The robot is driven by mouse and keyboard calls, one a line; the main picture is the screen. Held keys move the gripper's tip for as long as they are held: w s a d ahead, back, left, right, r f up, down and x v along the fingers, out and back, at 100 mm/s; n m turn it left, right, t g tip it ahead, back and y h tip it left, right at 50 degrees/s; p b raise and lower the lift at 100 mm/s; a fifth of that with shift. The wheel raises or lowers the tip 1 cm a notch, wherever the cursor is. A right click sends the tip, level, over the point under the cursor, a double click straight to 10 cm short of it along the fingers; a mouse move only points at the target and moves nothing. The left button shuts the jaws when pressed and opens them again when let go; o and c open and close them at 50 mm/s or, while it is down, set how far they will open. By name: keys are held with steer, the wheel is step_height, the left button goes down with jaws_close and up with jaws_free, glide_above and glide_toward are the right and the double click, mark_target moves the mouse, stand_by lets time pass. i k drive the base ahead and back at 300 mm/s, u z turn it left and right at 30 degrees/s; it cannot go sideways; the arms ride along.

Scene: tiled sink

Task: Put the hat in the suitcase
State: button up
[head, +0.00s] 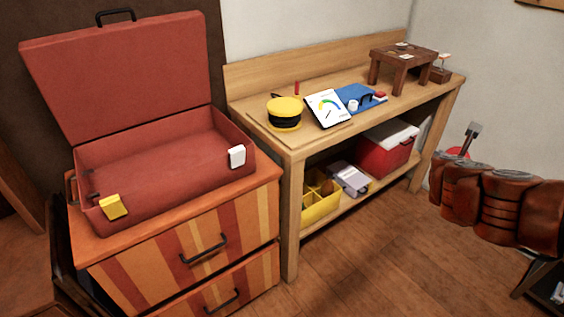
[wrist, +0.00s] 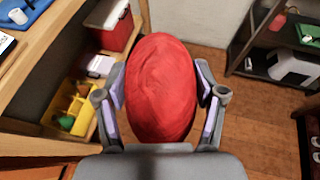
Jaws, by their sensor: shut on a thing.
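The red hat (wrist: 160,88) is between the fingers of my gripper (wrist: 159,92) in the wrist view, and the gripper is shut on it. It looks like a rounded red bundle; its underside is hidden. In the head view my gripper (head: 473,135) is at the right, and only a small red part of the hat (head: 457,151) shows behind my arm. The open red suitcase (head: 165,146) is on the orange striped drawer unit at the left, far from my gripper, with its lid upright. A white block and a yellow block are at its front corners.
A wooden bench (head: 295,147) stands between suitcase and gripper. On it are a yellow-black round item (head: 285,112), a tablet (head: 327,108) and a small brown table (head: 403,62). A yellow bin (head: 320,206) and red cooler (head: 385,150) are on its lower shelf. Floor in front is clear.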

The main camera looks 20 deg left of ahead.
mark_target(169, 175)
steer(key=u, duration=1.9)
steer(key=i, duration=1.05)
steer(key=u, duration=1.25)
